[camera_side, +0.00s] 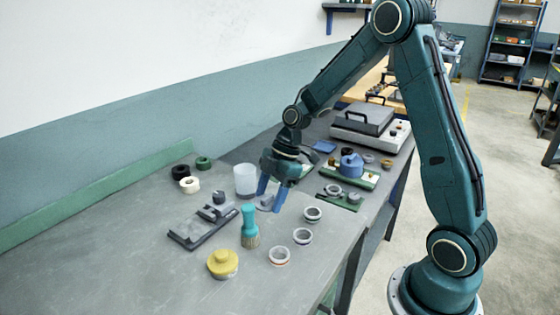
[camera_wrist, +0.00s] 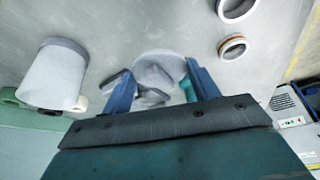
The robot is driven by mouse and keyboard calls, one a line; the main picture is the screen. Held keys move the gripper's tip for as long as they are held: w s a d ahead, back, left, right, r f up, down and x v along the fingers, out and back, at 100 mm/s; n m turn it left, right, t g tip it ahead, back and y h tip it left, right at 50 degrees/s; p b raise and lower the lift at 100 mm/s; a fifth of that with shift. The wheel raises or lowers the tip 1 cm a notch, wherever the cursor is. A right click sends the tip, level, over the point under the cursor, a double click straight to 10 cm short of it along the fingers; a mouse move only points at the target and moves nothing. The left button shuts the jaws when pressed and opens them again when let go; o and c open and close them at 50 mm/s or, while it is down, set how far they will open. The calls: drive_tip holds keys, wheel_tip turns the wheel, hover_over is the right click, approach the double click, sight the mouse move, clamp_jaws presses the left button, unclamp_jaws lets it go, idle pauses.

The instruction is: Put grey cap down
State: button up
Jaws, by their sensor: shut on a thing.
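My gripper (camera_side: 268,200) is over the bench among small parts, its blue fingers pointing down. It is shut on the grey cap (camera_side: 266,203), which shows between the fingers close to the bench top. In the wrist view the grey cap (camera_wrist: 160,66) is a pale round piece between the two fingertips (camera_wrist: 160,82). I cannot tell whether its underside touches the bench.
A frosted cup (camera_side: 246,180) stands left of the gripper. A teal brush (camera_side: 250,228) and a grey fixture (camera_side: 190,236) are in front, with a yellow-topped piece (camera_side: 222,262) nearer. Several rings, including one (camera_side: 313,214), lie to the right. The bench's left front is clear.

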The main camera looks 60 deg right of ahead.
sight(271, 221)
drive_tip(key=shift+f, duration=0.45)
drive_tip(key=shift+f, duration=2.1)
drive_tip(key=shift+f, duration=0.2)
drive_tip(key=o, duration=0.9)
drive_tip(key=shift+o, duration=0.2)
drive_tip(key=shift+r, duration=0.15)
drive_tip(key=v, duration=1.2)
drive_tip(key=shift+s+r, duration=0.1)
drive_tip(key=shift+s, duration=0.05)
